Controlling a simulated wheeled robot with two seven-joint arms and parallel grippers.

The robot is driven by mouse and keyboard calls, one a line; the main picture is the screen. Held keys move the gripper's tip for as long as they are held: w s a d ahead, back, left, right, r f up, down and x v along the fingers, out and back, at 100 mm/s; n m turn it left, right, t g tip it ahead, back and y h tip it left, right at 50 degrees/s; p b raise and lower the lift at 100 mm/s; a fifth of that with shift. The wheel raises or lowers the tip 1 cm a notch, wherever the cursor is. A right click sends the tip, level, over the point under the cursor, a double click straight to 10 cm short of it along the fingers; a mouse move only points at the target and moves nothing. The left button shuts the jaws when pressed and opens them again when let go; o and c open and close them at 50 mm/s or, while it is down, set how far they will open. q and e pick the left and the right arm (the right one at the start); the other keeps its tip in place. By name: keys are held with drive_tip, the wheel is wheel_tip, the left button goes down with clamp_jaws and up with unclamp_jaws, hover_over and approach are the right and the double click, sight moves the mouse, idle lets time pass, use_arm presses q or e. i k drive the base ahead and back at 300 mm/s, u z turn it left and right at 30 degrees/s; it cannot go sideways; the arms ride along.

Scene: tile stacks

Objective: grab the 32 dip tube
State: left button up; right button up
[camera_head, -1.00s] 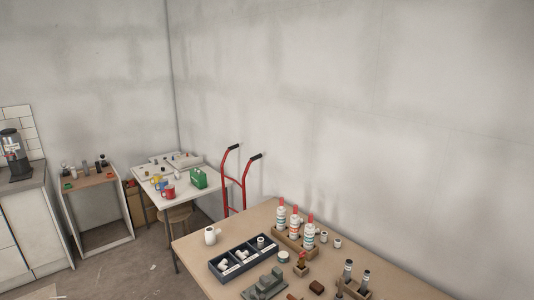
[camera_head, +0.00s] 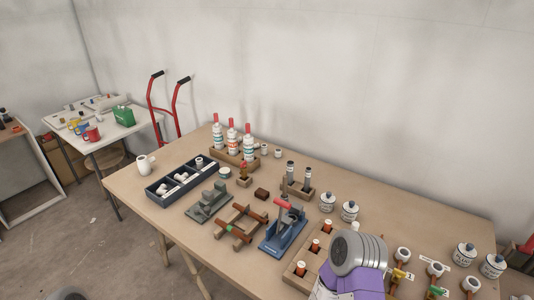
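No label reading 32 can be made out, so I cannot tell which item is the 32 dip tube. A wooden rack (camera_head: 298,279) at the front holds several orange-and-white capped pieces. Tagged pieces with white round tops, one with a green tag (camera_head: 436,270), stand at the right. A purple and silver part of my arm covers the front of the table; neither gripper shows.
A dark divided tray (camera_head: 160,192) with white fittings, a white mug (camera_head: 146,164), bottles in a wooden rack (camera_head: 235,160) and a blue fixture (camera_head: 284,229) crowd the table (camera_head: 125,183). White lidded jars (camera_head: 349,211) stand to the right. A red hand truck (camera_head: 168,108) stands behind.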

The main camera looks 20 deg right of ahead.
sight(289, 168)
drive_tip(key=u, duration=1.95)
drive_tip(key=i, duration=0.95)
drive_tip(key=z, duration=2.55)
